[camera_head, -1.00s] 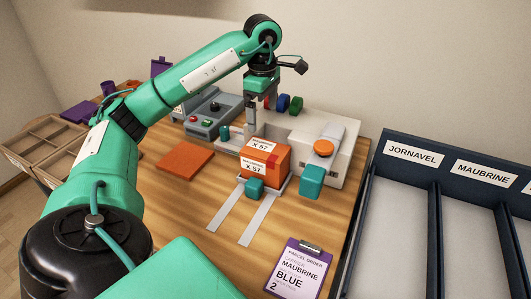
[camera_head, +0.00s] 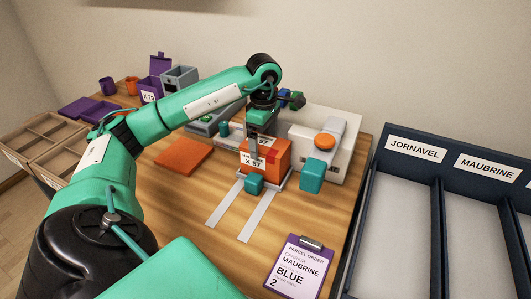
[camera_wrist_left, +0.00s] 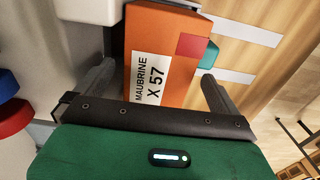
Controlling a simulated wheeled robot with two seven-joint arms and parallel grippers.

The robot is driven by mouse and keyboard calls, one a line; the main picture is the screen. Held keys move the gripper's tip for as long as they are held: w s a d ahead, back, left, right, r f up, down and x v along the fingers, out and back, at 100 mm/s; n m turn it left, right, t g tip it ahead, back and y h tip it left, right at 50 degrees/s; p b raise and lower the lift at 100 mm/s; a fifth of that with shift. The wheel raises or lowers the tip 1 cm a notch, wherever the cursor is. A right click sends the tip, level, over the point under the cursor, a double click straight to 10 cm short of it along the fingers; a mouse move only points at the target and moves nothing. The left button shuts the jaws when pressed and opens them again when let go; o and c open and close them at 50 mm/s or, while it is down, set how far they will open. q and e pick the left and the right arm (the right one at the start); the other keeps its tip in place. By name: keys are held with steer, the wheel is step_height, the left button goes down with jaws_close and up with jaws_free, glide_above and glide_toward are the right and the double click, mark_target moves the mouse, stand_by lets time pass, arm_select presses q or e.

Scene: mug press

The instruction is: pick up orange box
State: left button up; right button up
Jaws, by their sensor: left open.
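The orange box (camera_head: 271,158), with a white label reading "X 57", stands upright on a small light stand on the wooden table. In the left wrist view the box (camera_wrist_left: 178,45) shows its label "MAUBRINE X 57". My left gripper (camera_head: 258,138) is pointing down at the top of the box. In the left wrist view its open fingers (camera_wrist_left: 158,82) lie on either side of the box, which is between them. I cannot tell whether either finger touches it. My right gripper is out of view.
A flat orange panel (camera_head: 184,156) lies to the left. A clipboard (camera_head: 299,267) lies at the front, and a dark labelled rack (camera_head: 438,165) stands right.

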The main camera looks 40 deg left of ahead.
arm_select(q)
steer(key=f, duration=0.4)
steer(key=shift+w+d+f, duration=0.1)
steer(key=shift+d+f, duration=0.05)
steer(key=shift+d, duration=0.05)
steer(key=c, duration=1.2)
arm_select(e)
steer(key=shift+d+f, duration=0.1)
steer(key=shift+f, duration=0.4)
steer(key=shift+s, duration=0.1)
arm_select(q)
steer(key=shift+r, duration=0.6)
step_height(320, 180, up, 11)
step_height(320, 180, up, 8)
steer(key=p, duration=0.4)
glide_above(265, 143)
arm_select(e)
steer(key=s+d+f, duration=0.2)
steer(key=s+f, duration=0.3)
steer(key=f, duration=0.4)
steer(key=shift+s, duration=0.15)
